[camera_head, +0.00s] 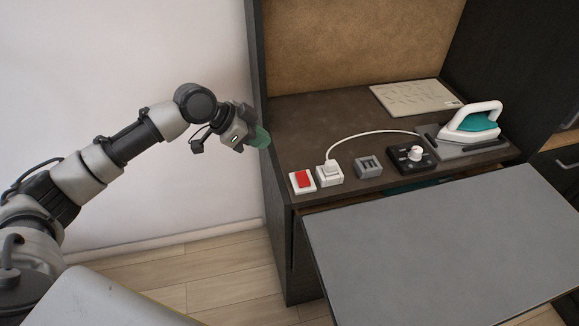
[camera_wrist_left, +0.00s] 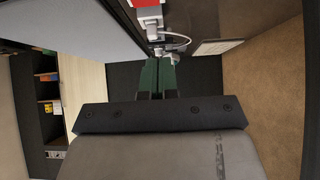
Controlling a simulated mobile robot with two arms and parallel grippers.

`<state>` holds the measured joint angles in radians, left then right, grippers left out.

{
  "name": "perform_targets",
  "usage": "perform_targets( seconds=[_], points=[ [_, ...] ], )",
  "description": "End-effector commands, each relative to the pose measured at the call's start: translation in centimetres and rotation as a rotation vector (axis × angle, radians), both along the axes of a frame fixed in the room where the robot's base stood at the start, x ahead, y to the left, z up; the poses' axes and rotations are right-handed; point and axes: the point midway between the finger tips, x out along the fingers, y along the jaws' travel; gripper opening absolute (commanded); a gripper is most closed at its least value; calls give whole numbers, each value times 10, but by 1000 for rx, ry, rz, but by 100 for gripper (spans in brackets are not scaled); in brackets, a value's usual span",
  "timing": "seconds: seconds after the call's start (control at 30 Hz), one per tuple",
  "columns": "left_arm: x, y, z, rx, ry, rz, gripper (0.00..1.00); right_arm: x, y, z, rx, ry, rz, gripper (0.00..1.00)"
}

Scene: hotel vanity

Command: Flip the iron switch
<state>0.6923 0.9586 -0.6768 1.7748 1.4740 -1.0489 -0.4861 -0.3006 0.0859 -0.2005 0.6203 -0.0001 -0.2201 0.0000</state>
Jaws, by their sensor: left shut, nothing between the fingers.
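A teal-and-white iron (camera_head: 472,122) rests on a grey pad at the right of the dark counter. Its white cord runs left to a white socket box (camera_head: 329,174) near the front edge. Left of that box is a white switch with a red rocker (camera_head: 302,180); part of the red also shows at the top of the left wrist view (camera_wrist_left: 147,3). I cannot tell which control is the iron switch. My left gripper (camera_head: 262,138) has green fingers, shut and empty, at the counter's left side panel, apart from the switches. The wrist view shows the fingers together (camera_wrist_left: 158,62). My right gripper is not in view.
A small grey switch block (camera_head: 368,166) and a black box with a white knob (camera_head: 411,158) stand along the counter front. A flat beige panel (camera_head: 415,96) lies at the back. A grey surface (camera_head: 450,240) juts out below the counter. The counter's middle is mostly clear.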

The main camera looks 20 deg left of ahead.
Motion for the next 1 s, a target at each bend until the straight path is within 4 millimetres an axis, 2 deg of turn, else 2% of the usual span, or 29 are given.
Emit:
perform_targets(
  seconds=[0.23,0.37,0.77,0.9,1.0],
  points=[
    [2,-3,-3,-2,1,2,0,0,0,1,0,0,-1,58],
    [9,-13,-14,-4,2,2,0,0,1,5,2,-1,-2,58],
    [42,-62,-72,-2,2,1,0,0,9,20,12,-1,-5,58],
    [41,-59,-95,-1,3,5,0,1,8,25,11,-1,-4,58],
    [41,-58,-104,-1,2,5,0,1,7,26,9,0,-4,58]
  ],
)
